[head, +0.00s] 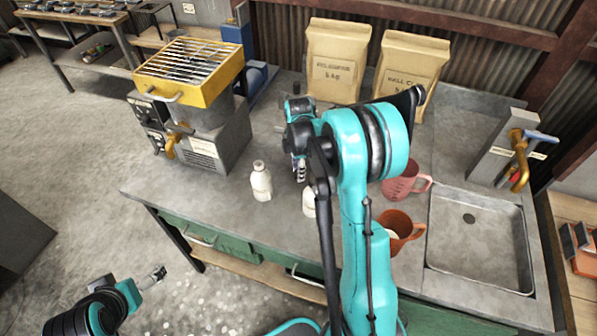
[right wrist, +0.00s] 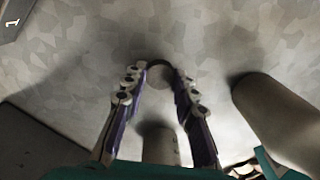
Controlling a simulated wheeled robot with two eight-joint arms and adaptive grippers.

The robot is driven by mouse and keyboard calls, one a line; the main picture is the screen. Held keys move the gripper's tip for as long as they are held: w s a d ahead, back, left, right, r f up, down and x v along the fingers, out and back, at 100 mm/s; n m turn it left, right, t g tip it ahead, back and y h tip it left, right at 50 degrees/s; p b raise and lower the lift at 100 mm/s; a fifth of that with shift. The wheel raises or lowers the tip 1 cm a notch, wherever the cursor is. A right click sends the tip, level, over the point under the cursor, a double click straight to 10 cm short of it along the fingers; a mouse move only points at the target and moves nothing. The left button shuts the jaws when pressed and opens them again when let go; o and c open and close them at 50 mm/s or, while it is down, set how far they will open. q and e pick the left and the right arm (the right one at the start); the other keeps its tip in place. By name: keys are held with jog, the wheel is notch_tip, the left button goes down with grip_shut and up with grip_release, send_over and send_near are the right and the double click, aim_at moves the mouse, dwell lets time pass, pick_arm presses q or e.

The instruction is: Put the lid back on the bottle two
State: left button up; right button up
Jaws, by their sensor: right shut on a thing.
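A white bottle (head: 261,184) stands upright on the grey bench. A second white bottle (head: 308,204) stands to its right, partly hidden by my right arm. My right gripper (head: 300,172) is above the bench between and behind the bottles. In the right wrist view its fingers (right wrist: 160,88) are shut on a small, pale round thing with a dark edge, which looks like the lid. A pale bottle (right wrist: 160,146) shows below, between the fingers, and a larger pale rounded shape is at right. My left gripper (head: 154,277) is low at left, away from the bench; its opening is unclear.
A yellow-topped grill machine (head: 195,75) stands left on the bench. Two paper bags (head: 336,62) stand at the back. A pink mug (head: 402,184), an orange mug (head: 398,228) and a sink (head: 478,238) are at right. Bench surface around the left bottle is clear.

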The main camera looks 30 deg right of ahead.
jog(key=shift+r, duration=0.5)
notch_tip(320, 180, up, 3)
jog(key=shift+f+p, duration=0.1)
jog(key=shift+p, duration=0.7)
pick_arm(q)
notch_tip(320, 180, up, 5)
jog(key=p, duration=0.3)
jog(key=shift+f, duration=0.2)
pick_arm(e)
jog(key=s+d+r, duration=0.5)
jog(key=s+r, duration=0.1)
jog(key=s, duration=0.4)
jog(key=shift+s+d+r, duration=0.15)
jog(key=shift+s+r, duration=0.05)
jog(key=shift+r, duration=0.2)
pick_arm(q)
jog(key=shift+c, duration=0.3)
